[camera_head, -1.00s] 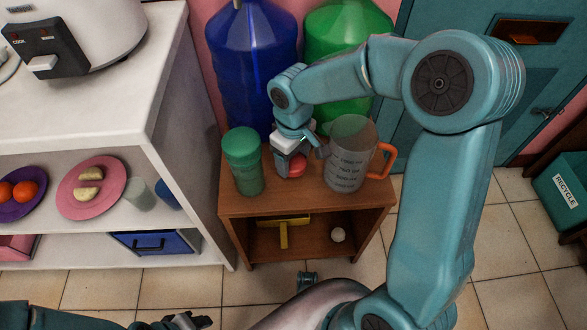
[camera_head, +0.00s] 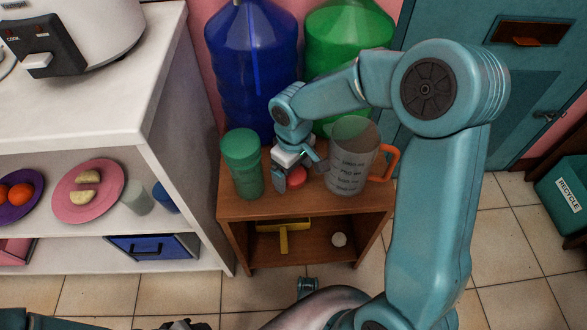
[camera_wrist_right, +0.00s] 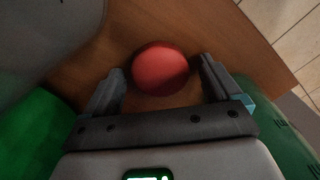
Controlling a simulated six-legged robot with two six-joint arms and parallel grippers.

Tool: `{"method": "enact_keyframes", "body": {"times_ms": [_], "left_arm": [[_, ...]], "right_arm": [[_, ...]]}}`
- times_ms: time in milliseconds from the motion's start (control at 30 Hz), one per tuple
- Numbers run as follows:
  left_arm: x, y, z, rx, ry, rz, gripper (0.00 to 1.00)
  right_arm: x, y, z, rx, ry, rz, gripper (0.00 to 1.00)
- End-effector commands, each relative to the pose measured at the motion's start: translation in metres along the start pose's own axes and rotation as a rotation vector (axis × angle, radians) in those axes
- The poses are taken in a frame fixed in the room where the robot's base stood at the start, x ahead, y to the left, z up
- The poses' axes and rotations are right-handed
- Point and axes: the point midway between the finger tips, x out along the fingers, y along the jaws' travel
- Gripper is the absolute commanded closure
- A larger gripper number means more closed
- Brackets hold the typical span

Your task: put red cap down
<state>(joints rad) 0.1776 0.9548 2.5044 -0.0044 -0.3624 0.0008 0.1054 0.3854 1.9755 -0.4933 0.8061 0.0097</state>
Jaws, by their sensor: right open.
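The red cap (camera_head: 297,178) is on the top of the brown shelf (camera_head: 300,208), between the green cup and the measuring jug. My right gripper (camera_head: 298,176) is over it. In the right wrist view the red cap (camera_wrist_right: 160,68) shows as a round red disc between the two spread fingers of my right gripper (camera_wrist_right: 162,80), with gaps at both sides. The right gripper is open. Only a dark piece of my left gripper (camera_head: 185,325) shows at the bottom edge; its fingers are cut off.
A green cup (camera_head: 242,165) stands left of the cap, and a clear measuring jug (camera_head: 347,165) with an orange handle stands close on the right. Blue (camera_head: 245,75) and green (camera_head: 350,40) water bottles stand behind. The shelf's front strip is clear.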

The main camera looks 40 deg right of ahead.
Motion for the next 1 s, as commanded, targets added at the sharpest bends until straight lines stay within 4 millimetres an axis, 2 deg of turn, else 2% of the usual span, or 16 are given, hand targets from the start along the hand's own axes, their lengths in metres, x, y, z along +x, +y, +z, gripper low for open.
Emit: {"method": "enact_keyframes", "body": {"times_ms": [167,500,667,700,767,900,1000], "left_arm": [[-0.010,0.004,0.001,0.002,-0.002,0.000,0.57],[-0.036,0.014,0.002,0.003,-0.003,0.000,0.57],[-0.041,0.015,0.002,0.003,-0.003,0.000,0.57],[-0.043,0.016,0.002,0.003,-0.003,0.000,0.57],[-0.052,0.019,0.002,0.003,-0.003,0.000,0.57],[-0.088,0.033,0.003,0.003,-0.002,0.000,0.57],[-0.100,0.037,0.003,0.003,-0.002,0.000,0.57]], "right_arm": [[-0.022,0.000,-0.001,0.001,0.002,0.001,0.09],[-0.099,0.000,-0.001,-0.001,0.004,0.000,0.09],[-0.118,0.000,0.000,0.000,0.002,0.001,0.09],[-0.122,0.000,0.000,0.003,0.002,0.001,0.03],[-0.132,0.000,0.002,0.033,0.010,0.005,0.03],[-0.161,-0.001,0.013,0.228,0.065,0.023,0.03],[-0.166,-0.003,0.018,0.343,0.103,0.025,0.03]]}}
